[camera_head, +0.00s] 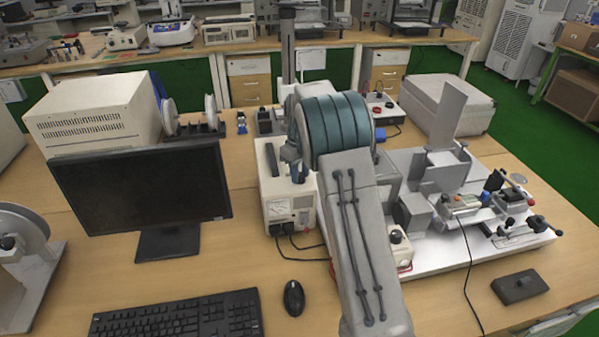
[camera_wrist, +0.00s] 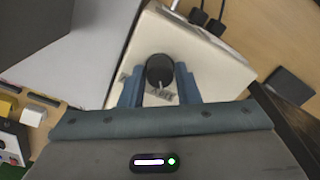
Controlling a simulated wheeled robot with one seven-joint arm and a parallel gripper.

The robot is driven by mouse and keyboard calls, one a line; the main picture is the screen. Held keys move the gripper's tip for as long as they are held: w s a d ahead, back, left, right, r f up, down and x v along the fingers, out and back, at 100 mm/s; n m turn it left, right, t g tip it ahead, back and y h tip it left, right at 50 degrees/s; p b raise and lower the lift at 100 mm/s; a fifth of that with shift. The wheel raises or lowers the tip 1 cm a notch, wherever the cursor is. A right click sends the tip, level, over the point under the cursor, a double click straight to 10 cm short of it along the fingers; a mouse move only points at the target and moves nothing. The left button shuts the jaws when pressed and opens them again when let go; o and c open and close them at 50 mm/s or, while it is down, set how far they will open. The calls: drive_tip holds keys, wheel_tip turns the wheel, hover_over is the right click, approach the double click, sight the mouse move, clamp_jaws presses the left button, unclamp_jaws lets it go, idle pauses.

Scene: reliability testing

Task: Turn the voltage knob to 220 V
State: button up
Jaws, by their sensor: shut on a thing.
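The voltage knob (camera_wrist: 160,69) is a round black knob with a light pointer mark, on the top of a cream box (camera_wrist: 205,60). A small printed label beside the knob is too blurred to read. My gripper (camera_wrist: 158,84) has its two blue fingers on either side of the knob and is shut on it. In the head view, my gripper (camera_head: 297,172) points down onto the top of the cream power box (camera_head: 273,180), which has a meter on its front. My arm hides part of this box, and the knob cannot be made out there.
A dark monitor (camera_head: 145,190) stands left of the box, with a keyboard (camera_head: 180,315) and mouse (camera_head: 293,298) in front. A white baseplate with grey test equipment (camera_head: 445,205) lies to the right. Black cables (camera_head: 300,240) run from the box's front.

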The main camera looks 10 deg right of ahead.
sight(300, 174)
drive_tip(key=m, duration=0.4)
drive_tip(key=shift+m, duration=0.3)
drive_tip(key=m, duration=0.3)
drive_tip(key=shift+m, duration=0.4)
drive_tip(key=m, duration=0.3)
drive_tip(key=shift+p, duration=0.3)
drive_tip(key=shift+m, duration=2)
drive_tip(key=o, duration=1)
wheel_tip(300, 174, up, 14)
drive_tip(key=shift+f+b, duration=0.1)
drive_tip(key=shift+b, duration=0.2)
